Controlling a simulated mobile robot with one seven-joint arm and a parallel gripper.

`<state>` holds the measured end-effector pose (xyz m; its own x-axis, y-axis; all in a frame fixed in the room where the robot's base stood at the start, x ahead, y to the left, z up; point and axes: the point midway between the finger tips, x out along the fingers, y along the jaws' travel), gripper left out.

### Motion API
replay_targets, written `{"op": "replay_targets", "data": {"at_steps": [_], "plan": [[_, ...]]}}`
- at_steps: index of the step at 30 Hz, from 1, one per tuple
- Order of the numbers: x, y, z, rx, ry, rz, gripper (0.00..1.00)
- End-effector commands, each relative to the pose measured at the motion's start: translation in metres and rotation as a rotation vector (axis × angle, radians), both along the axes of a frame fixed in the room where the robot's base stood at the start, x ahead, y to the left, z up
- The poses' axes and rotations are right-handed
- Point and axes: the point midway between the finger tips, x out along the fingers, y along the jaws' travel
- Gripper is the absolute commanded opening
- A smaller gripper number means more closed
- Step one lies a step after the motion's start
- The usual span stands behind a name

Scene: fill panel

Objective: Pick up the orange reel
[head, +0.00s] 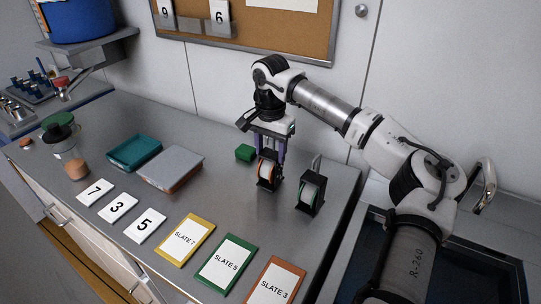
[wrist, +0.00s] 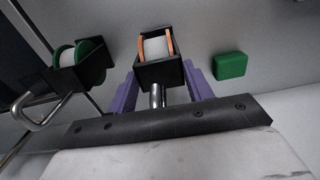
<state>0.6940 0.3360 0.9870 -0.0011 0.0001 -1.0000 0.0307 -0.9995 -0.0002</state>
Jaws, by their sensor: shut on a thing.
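The orange reel (head: 267,171) is a white roll with orange side discs in a black holder, on the right half of the counter. In the wrist view the orange reel (wrist: 156,46) sits straight ahead, with a metal handle (wrist: 157,95) on its holder nearer the camera. My gripper (head: 270,154) points down over it, its purple fingers on either side of the holder. In the wrist view my gripper (wrist: 160,84) is shut on the orange reel's holder. I cannot tell whether the holder's base touches the counter.
A green reel (head: 312,190) in a similar holder stands close by on the right. A green block (head: 245,153) lies just left. Slate cards, number cards, a teal tray (head: 134,152), a grey-topped box (head: 170,165) and a jar (head: 66,150) occupy the counter (head: 225,200).

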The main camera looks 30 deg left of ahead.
Motion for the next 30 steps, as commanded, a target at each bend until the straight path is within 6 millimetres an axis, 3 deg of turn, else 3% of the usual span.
{"op": "replay_targets", "data": {"at_steps": [5, 15, 21, 30], "plan": [[0.001, 0.000, 0.026, 0.001, -0.005, -0.001, 0.06], [0.000, 0.001, 0.121, 0.002, -0.005, -0.002, 0.06], [0.000, 0.001, 0.165, 0.001, -0.003, -0.001, 0.06], [0.000, 0.000, 0.192, 0.001, -0.001, 0.000, 0.06]]}}
